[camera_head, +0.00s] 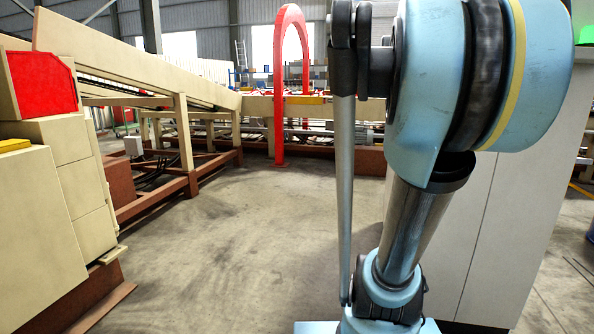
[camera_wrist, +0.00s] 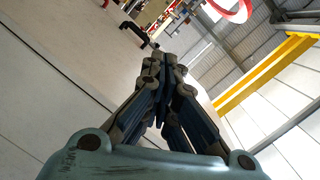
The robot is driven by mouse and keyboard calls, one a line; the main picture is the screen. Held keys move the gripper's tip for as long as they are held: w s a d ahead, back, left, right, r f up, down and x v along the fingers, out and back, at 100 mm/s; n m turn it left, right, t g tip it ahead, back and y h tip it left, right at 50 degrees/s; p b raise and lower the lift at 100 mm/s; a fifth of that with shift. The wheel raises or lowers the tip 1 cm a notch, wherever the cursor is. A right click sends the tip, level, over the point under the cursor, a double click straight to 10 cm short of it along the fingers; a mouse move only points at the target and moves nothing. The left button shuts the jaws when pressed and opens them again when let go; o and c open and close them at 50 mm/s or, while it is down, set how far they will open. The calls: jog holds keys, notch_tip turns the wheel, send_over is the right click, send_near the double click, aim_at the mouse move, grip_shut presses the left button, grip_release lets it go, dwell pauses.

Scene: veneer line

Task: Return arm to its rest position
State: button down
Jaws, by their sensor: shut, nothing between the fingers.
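My gripper (camera_wrist: 157,68) shows in the wrist view, with its fingers drawn together and nothing between them. It points away from the camera, beside a pale panelled surface on the left of that view. My gripper is not visible in the head view. There, my blue arm fills the right side, with a thick upper joint and a column below it. It hides part of the grey cabinet behind.
A tall grey cabinet (camera_head: 520,180) stands close on the right. Beige machine blocks (camera_head: 60,170) stand at left, below a long sloping beam (camera_head: 120,60). A red arch (camera_head: 280,100) stands at the back. The floor (camera_head: 240,240) between is clear.

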jog(key=s+a+f+n+g+y, duration=0.1)
jog(key=s+a+f+n+g, duration=0.2)
jog(key=f, duration=0.6)
jog(key=s+a+f+n+g+y, duration=0.1)
jog(key=s+a+f+n+y, duration=0.2)
jog(key=s+f, duration=0.45)
jog(key=s+a+f+n+g, duration=0.3)
jog(key=a+f, duration=0.2)
jog(key=f, duration=0.6)
jog(key=s+f+n+g+h, duration=0.1)
jog(key=s+f+n+g, duration=0.4)
jog(key=s+f, duration=1.5)
jog(key=shift+a+f+g, duration=0.15)
jog(key=shift+f+g, duration=0.45)
jog(key=shift+g, duration=0.3)
jog(key=shift+s, duration=0.1)
